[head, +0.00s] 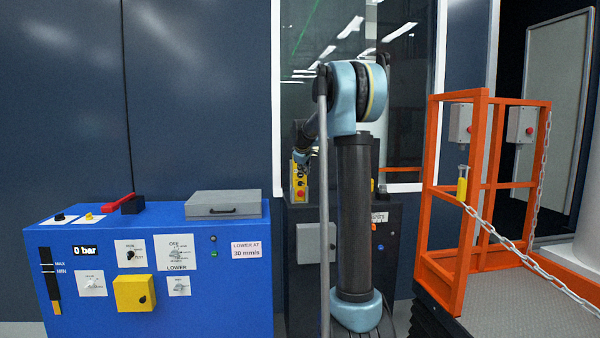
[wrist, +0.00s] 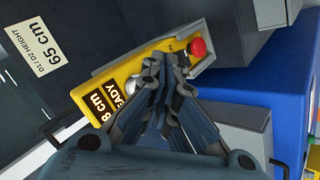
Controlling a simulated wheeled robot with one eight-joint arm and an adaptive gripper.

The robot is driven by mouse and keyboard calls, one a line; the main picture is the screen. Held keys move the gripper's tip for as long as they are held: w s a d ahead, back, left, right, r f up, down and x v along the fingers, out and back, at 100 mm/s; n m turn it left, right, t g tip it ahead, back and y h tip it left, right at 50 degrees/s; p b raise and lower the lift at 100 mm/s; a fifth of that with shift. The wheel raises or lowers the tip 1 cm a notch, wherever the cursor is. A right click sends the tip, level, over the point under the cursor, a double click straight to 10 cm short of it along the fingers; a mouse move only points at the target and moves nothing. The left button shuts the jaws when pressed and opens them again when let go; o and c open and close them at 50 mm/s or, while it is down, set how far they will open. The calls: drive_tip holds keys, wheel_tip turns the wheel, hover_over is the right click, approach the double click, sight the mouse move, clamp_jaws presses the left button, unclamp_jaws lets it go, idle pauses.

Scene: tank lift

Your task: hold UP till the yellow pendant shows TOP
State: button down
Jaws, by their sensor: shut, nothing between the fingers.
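The yellow pendant (wrist: 118,76) lies across the middle of the wrist view, with a red button (wrist: 198,47) at its right end. Its black display (wrist: 102,103) is partly covered by my gripper; "8 cm" and "ADY" can be read. A pale round button (wrist: 131,85) shows beside my fingers. My gripper (wrist: 165,72) is shut and empty, its fingertips over the pendant's face; whether they touch it or press a button cannot be told. In the head view the pendant (head: 300,181) shows left of my arm, partly hidden.
A blue hydraulic unit (head: 230,290) with a "0 bar" display and a red lever (head: 105,206) stands left. An orange-railed platform (head: 478,190) with a chain (head: 535,262) stands right. A label reading "65 cm" (wrist: 40,50) shows in the wrist view.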

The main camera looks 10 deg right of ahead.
drive_tip(key=shift+w+r, duration=0.1)
drive_tip(key=shift+w, duration=0.65)
idle(1.0)
drive_tip(key=shift+s, duration=0.1)
idle(4.2)
drive_tip(key=shift+s, duration=0.75)
drive_tip(key=shift+s, duration=0.1)
drive_tip(key=shift+s, duration=2.35)
